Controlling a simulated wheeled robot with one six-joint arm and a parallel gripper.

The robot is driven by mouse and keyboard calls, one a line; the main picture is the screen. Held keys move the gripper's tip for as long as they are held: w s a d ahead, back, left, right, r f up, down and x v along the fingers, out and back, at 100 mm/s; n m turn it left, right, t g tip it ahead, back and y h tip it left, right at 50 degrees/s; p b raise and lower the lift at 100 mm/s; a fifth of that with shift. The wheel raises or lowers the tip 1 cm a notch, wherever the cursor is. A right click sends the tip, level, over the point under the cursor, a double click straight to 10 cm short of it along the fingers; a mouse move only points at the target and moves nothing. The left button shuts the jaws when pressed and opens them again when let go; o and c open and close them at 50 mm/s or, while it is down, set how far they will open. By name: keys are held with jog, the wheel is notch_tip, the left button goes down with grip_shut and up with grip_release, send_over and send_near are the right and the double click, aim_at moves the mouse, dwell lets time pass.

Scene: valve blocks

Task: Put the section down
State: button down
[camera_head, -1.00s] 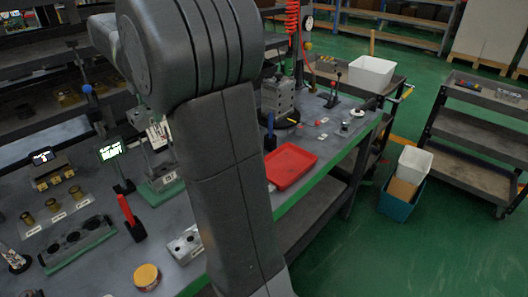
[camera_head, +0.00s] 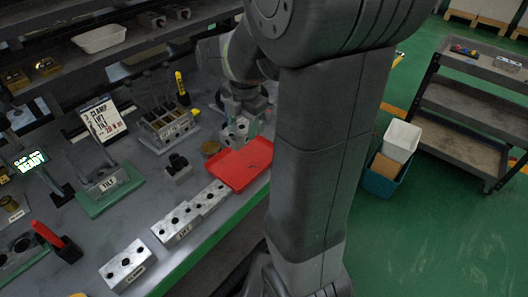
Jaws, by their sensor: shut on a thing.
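My gripper (camera_head: 243,106) is at the upper middle of the head view, over the bench just behind the red tray. It is shut on a silver metal section (camera_head: 234,133) with dark ports, which shows just below the jaws. The section is close above or on the bench top; I cannot tell which. My arm hides part of the area to the right. Other silver sections (camera_head: 178,225) lie in a row along the bench's front edge, with one more (camera_head: 210,197) nearer the red tray and one labelled block (camera_head: 127,265) at the lower left.
The red tray (camera_head: 240,165) lies at the bench edge in front of my gripper. A cart (camera_head: 470,120) and bins (camera_head: 390,160) stand right.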

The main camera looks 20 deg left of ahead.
notch_tip(320, 180, down, 10)
jog(key=shift+d+r+b, duration=0.1)
jog(key=shift+b, duration=0.35)
jog(key=shift+f, duration=0.2)
jog(key=c, duration=0.5)
grip_release()
jog(key=shift+r, duration=0.1)
jog(key=r, duration=0.4)
jog(key=d+r+p, duration=0.1)
jog(key=r, duration=0.7)
jog(key=shift+s+d, duration=0.25)
jog(key=shift+s, duration=0.05)
